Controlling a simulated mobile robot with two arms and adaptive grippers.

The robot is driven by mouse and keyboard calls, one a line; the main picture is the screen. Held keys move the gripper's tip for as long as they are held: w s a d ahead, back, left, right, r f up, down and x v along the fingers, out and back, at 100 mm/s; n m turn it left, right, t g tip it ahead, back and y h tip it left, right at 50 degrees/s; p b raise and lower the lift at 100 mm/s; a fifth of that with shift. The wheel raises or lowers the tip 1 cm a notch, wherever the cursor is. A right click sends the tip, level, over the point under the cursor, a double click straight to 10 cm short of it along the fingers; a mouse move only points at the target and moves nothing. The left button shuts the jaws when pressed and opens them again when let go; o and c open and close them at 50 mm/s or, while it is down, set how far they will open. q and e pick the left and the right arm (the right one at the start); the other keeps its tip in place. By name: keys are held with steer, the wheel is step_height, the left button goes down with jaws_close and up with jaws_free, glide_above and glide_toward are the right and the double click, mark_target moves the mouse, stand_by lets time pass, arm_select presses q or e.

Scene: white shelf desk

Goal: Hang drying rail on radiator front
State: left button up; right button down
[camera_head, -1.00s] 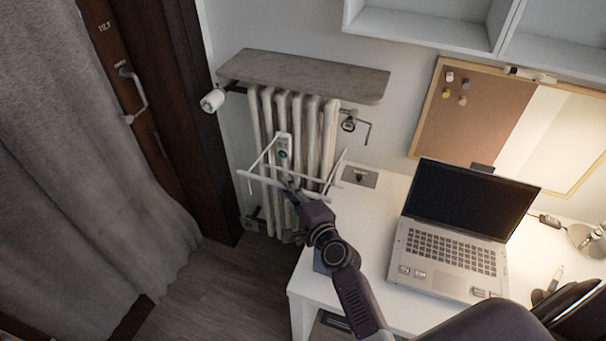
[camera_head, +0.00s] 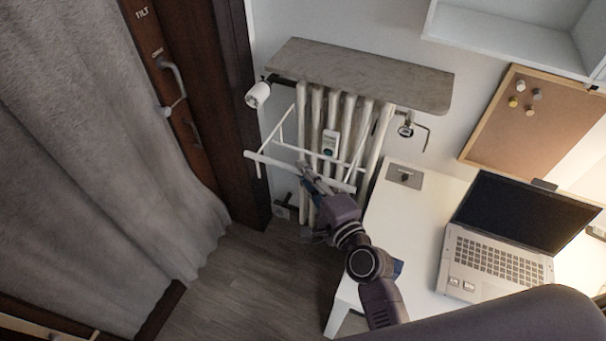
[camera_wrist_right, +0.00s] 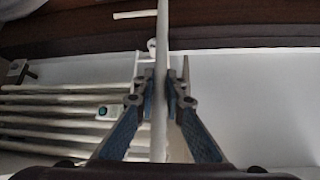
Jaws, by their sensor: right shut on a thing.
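The white drying rail (camera_head: 278,165) is a thin rod frame held in front of the radiator (camera_head: 318,110). My right gripper (camera_head: 308,178) is shut on its long front bar. In the right wrist view the bar (camera_wrist_right: 162,60) runs between the two blue-grey fingers of the gripper (camera_wrist_right: 162,90). The rail's side arms rise toward the radiator's ribs in the head view. I cannot tell whether its hooks touch the radiator. The radiator also shows in the wrist view (camera_wrist_right: 60,98), at the left. My left gripper is not in view.
A grey stone shelf (camera_head: 360,75) covers the radiator top. A white valve knob (camera_head: 257,94) sticks out at its left. A white desk (camera_head: 425,205) with a laptop (camera_head: 500,262) stands at the right. A grey curtain (camera_head: 90,150) hangs at the left. The floor (camera_head: 240,290) before the radiator is clear.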

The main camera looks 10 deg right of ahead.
steer(key=w+d+f+b, duration=0.3)
steer(key=w+d+b, duration=0.5)
steer(key=w, duration=0.7)
steer(key=shift+w+d+f, duration=0.15)
steer(key=shift+w+d, duration=0.2)
steer(key=shift+d, duration=0.75)
stand_by(0.7)
steer(key=c, duration=1.9)
jaws_free()
steer(key=shift+c, duration=0.2)
steer(key=shift+o, duration=0.2)
steer(key=shift+s+f, duration=0.1)
steer(key=shift+s, duration=0.05)
